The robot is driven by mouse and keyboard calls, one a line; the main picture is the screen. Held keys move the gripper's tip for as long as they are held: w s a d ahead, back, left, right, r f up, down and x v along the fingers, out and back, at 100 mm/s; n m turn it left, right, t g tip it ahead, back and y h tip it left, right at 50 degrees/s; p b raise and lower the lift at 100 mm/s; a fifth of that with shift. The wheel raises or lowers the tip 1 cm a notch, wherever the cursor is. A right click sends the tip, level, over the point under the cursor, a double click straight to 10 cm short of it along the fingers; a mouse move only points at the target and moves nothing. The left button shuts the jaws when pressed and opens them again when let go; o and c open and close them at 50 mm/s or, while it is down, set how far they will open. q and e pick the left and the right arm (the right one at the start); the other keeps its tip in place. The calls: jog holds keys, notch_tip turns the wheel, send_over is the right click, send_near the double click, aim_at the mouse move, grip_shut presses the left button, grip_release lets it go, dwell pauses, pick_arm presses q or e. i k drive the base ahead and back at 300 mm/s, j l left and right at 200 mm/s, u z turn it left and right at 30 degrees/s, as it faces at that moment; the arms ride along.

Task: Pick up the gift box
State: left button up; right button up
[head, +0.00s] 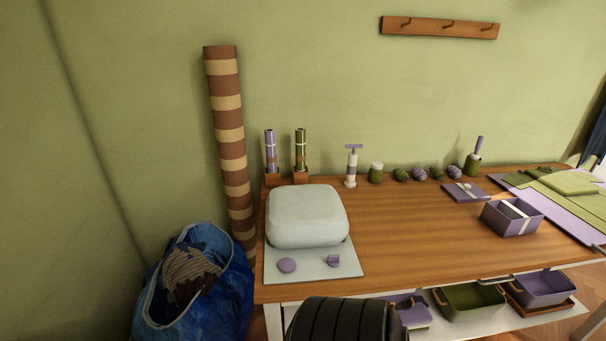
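The likely gift box is an open purple box (511,219) with a white ribbon band, standing on the right part of the wooden table (410,235). A flat purple piece with a white bow (465,192), which looks like its lid, lies on the table behind it and to the left. Neither of my grippers is in view, and nothing touches the box.
A pale rounded machine (305,215) stands at the table's left end. Small jars and balls line the back. Green and lilac sheets (570,205) lie at right. Bins (470,302) sit on a lower shelf. A blue bag (205,295) and striped roll (230,140) stand left. The table's middle is clear.

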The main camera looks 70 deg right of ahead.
aim_at(510, 217)
jog(key=z, duration=3.9)
jog(key=i+l, duration=0.05)
